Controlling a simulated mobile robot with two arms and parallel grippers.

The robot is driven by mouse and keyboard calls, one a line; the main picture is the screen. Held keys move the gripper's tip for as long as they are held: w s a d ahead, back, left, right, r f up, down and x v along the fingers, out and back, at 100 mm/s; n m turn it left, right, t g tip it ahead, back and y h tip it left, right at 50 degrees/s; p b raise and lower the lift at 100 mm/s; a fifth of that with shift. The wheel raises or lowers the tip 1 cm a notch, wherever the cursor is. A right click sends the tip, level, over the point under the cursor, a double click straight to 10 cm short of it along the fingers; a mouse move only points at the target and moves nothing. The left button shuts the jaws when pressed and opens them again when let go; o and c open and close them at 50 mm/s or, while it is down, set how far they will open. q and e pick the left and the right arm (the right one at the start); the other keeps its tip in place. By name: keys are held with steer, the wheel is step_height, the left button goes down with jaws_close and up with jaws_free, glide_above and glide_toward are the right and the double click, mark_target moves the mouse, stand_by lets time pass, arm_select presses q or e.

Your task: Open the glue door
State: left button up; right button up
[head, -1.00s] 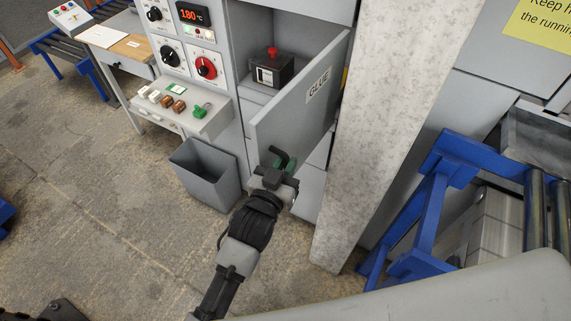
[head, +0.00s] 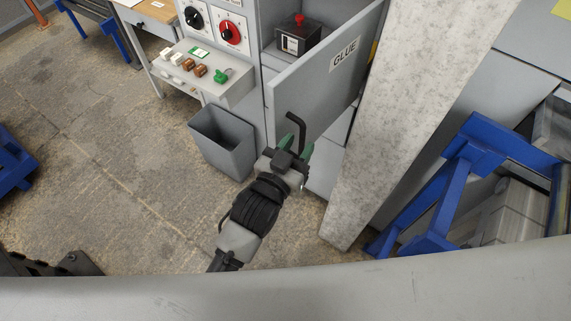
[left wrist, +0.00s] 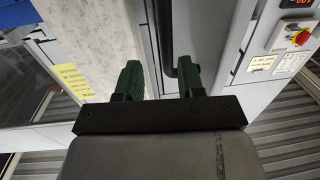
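The glue door (head: 322,78), a grey panel labelled GLUE, stands swung open from the grey cabinet. Its black bar handle (head: 298,128) is at the door's lower left. My left gripper (head: 297,151) is just below the handle, its green fingers spread apart. In the left wrist view the open fingers (left wrist: 160,78) show with the dark handle (left wrist: 166,30) beyond and between them; I cannot tell whether they touch it. Inside the open compartment sits a dark box with a red knob (head: 298,36). My right gripper is not in view.
A grey bin (head: 222,142) stands on the floor left of the door, below a shelf with coloured switches (head: 200,75). A concrete pillar (head: 405,110) stands close on the right. A blue roller frame (head: 455,190) is beyond it.

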arm_select(q)
steer(key=b+v, duration=0.1)
steer(key=v, duration=0.5)
steer(key=shift+s+a, duration=0.2)
steer(key=shift+s, duration=0.1)
steer(key=shift+c, duration=0.3)
